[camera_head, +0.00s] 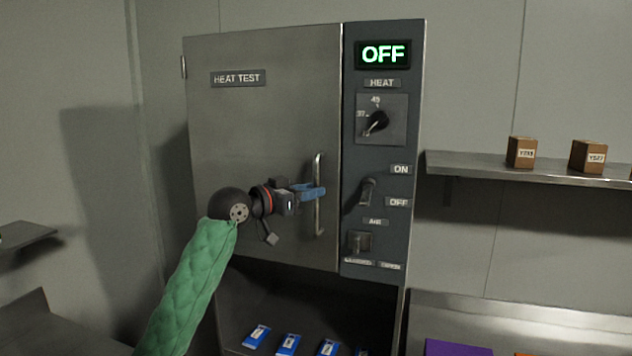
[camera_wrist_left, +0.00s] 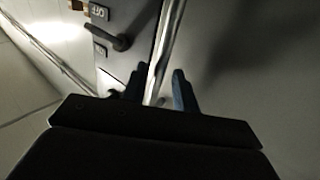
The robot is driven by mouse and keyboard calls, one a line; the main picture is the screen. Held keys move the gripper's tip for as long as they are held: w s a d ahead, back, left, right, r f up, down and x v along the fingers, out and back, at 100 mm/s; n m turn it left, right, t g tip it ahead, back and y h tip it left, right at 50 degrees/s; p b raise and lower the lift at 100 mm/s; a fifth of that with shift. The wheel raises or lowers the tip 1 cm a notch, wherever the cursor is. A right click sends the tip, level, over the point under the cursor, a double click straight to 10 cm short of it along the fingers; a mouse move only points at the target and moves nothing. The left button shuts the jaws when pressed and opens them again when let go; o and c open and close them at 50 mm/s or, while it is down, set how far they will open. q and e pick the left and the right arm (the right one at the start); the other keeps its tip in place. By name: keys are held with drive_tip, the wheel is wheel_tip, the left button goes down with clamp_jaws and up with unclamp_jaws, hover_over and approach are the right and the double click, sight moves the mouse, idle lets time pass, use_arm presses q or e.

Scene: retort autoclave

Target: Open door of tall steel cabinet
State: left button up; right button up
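The tall steel cabinet has a grey door (camera_head: 262,120) labelled HEAT TEST, which looks closed, with hinges on its left edge. A vertical bar handle (camera_head: 319,215) sits near the door's right edge; it also shows in the left wrist view (camera_wrist_left: 170,40). My left gripper (camera_head: 312,193) is at the middle of the handle. In the left wrist view the bar runs between its two blue fingers (camera_wrist_left: 160,92), close to the left finger, with a gap at the right finger. My right gripper is in neither view.
The control panel (camera_head: 381,225) right of the door has a dial (camera_head: 377,122), an ON/OFF lever (camera_head: 367,191) and a green OFF display (camera_head: 383,54). Several blue packs (camera_head: 290,343) lie in the bay below.

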use_arm(q)
drive_tip(key=shift+p+x, duration=0.45)
drive_tip(key=shift+x, duration=0.7)
clamp_jaws()
drive_tip(key=shift+a, duration=0.1)
